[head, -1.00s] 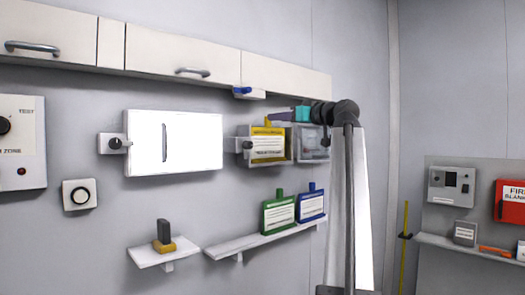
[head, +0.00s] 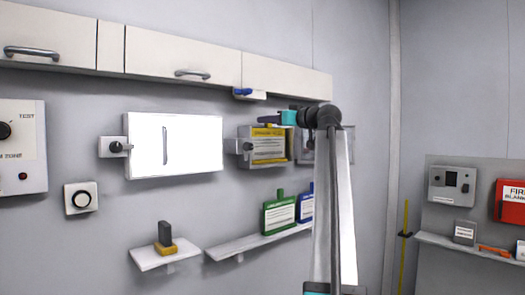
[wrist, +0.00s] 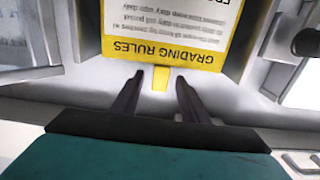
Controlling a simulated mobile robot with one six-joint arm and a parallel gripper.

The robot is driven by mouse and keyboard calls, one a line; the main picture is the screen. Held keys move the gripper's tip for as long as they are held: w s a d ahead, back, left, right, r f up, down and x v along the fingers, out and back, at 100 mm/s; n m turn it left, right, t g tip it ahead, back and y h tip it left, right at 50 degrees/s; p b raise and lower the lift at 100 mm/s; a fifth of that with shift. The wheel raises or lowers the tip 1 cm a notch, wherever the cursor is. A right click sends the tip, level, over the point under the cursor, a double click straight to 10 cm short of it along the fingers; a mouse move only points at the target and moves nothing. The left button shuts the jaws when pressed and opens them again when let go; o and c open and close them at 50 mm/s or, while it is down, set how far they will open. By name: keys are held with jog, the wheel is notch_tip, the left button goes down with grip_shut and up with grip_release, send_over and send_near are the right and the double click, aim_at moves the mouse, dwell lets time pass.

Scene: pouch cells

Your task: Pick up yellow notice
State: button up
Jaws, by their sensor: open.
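The yellow notice (head: 269,147) stands upright in a grey wall holder (head: 242,146), right of the white panel. In the wrist view the notice (wrist: 178,50) appears upside down, with "GRADING RULES" on its yellow band and a small yellow tab (wrist: 160,77) sticking out. My gripper (wrist: 161,80) is open, with one dark finger on each side of the tab, apart from it. In the head view my gripper (head: 274,123) is at the notice's top edge, and its teal body hides little of the notice.
Green (head: 278,214) and blue (head: 305,204) notices stand on a lower shelf (head: 257,241); my arm partly hides the blue one. A clear holder (head: 308,146) is behind my arm. A blue-handled fixture (head: 243,92) and cupboards (head: 180,58) are above.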

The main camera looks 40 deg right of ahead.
jog(key=shift+w, duration=0.9)
grip_shut()
